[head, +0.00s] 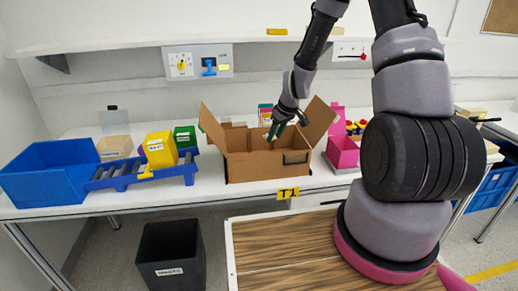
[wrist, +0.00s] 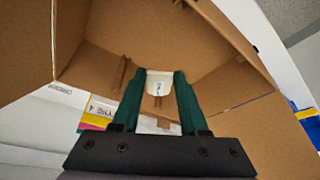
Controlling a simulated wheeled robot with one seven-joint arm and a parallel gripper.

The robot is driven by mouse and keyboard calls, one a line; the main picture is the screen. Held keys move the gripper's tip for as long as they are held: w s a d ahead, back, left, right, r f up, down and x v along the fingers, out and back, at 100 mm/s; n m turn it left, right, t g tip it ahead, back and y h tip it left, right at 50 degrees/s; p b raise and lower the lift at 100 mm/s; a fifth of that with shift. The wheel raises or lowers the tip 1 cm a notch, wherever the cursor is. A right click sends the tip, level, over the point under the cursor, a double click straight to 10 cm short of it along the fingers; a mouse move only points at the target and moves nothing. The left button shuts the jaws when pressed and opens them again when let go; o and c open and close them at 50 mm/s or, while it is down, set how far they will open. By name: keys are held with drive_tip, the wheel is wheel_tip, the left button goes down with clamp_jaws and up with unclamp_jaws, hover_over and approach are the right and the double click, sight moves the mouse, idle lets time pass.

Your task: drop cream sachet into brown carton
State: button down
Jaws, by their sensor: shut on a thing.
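The brown carton (head: 252,167) stands open on the table with its flaps spread out. My gripper (head: 274,133) is over the carton's opening in the head view, fingers pointing down. In the wrist view my gripper (wrist: 160,76) has its two green fingers shut on the cream sachet (wrist: 159,84), which sits between the fingertips. The carton's inner walls and flaps (wrist: 217,87) surround the fingertips there. The sachet is too small to make out clearly in the head view. How deep the sachet is within the carton I cannot tell.
Left of the carton are a blue bin (head: 48,176), a blue roller rack (head: 140,173) and yellow (head: 160,150) and green (head: 185,136) boxes. A pink bin (head: 343,152) stands close on the right. A shelf (head: 250,38) runs above; a black bin (head: 171,256) is on the floor.

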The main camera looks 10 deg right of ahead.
drive_tip(key=shift+c, duration=1.8)
unclamp_jaws()
drive_tip(key=v, duration=1)
drive_tip(key=shift+s+r, duration=0.2)
drive_tip(key=shift+r, duration=0.15)
drive_tip(key=s+d+r+m+t, duration=0.1)
drive_tip(key=s+r+m, duration=0.2)
drive_tip(key=s+r, duration=0.6)
drive_tip(key=s+d+r+m+t, duration=0.1)
drive_tip(key=s+r+m, duration=0.4)
drive_tip(key=r, duration=0.9)
drive_tip(key=s+r+m+t, duration=0.1)
drive_tip(key=s+r, duration=0.3)
drive_tip(key=s, duration=0.6)
drive_tip(key=shift+d+r+m, duration=0.15)
drive_tip(key=shift+d+m, duration=0.05)
drive_tip(key=shift+m, duration=0.4)
